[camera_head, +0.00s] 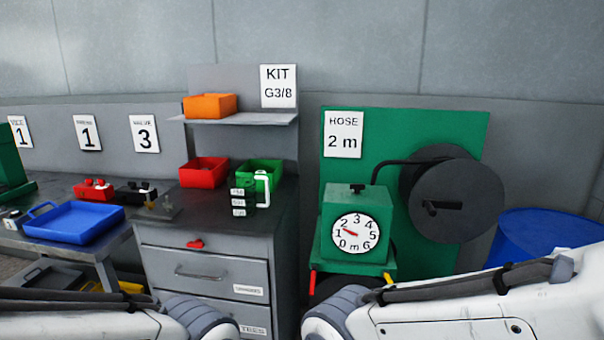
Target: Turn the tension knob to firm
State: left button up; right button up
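No knob with readable tension or firm marks shows in the head view. A green meter box (342,205) has a white dial (356,233) numbered 0 to 6 and marked m; its red needle points left, near 1. A small black knob (357,188) sits on top of the box; I cannot tell if it is the tension knob. A large black reel (450,194) with a crank is behind it on the right. Parts of my two arms show along the bottom edge. Both grippers are out of view, and neither arm part touches these things.
A green board (405,122) carries a "HOSE 2 m" sign (343,134). Left of it stands a drawer cabinet (204,262) with a red bin (204,172), a green bin (262,172) and a small labelled stack (243,201). A blue drum (545,232) stands right. A blue tray (73,222) lies left.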

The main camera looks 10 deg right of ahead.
aim_at(357, 187)
jog(key=u, duration=0.35)
jog(key=i, duration=1.65)
jog(key=z, duration=0.5)
